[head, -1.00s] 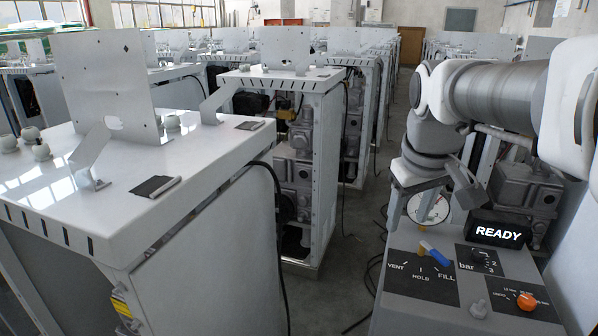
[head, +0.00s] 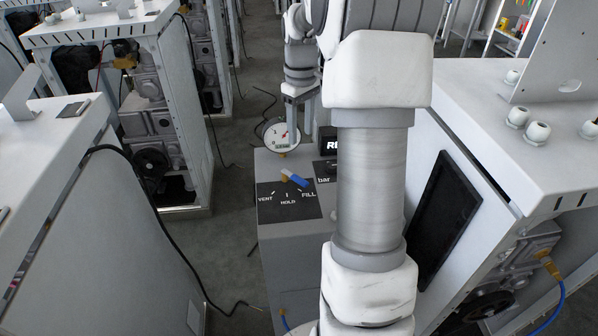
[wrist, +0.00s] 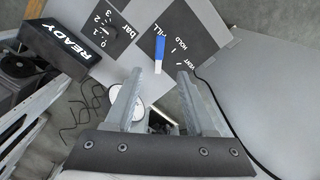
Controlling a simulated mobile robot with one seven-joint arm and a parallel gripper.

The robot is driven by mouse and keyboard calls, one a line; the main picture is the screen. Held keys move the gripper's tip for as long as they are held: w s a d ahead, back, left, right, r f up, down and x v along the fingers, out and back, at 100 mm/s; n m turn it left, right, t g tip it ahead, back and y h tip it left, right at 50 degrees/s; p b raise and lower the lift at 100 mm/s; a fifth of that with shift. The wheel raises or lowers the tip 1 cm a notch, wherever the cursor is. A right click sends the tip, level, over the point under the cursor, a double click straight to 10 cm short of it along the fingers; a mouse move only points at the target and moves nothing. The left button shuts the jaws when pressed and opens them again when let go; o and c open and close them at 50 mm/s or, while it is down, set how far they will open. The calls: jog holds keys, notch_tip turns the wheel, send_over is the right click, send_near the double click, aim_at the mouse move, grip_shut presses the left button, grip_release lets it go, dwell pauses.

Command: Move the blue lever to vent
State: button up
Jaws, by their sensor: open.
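The blue lever (head: 297,180) is on the panel with the VENT, HOLD and FILL marks (head: 272,212). Its blue end points down and right, toward FILL. In the wrist view the blue lever (wrist: 159,47) lies by the FILL word, with a pale part at its lower end. My gripper (wrist: 160,75) is open and empty. In that view the lever lies just past and between its fingertips, apart from both. In the head view my gripper (head: 295,118) shows behind the lever, by the gauge, partly covered by my arm.
A round gauge (head: 281,137) and a READY display (wrist: 64,56) stand by the panel. A bar knob (wrist: 103,30) is beside the lever plate. A white cabinet (head: 490,140) stands close on the right. Dark cables lie on the floor to the left.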

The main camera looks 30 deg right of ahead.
aim_at(300, 180)
notch_tip(300, 180, down, 14)
jog(key=shift+f+b, duration=0.25)
jog(key=shift+b, duration=0.5)
grip_shut()
dwell(1.0)
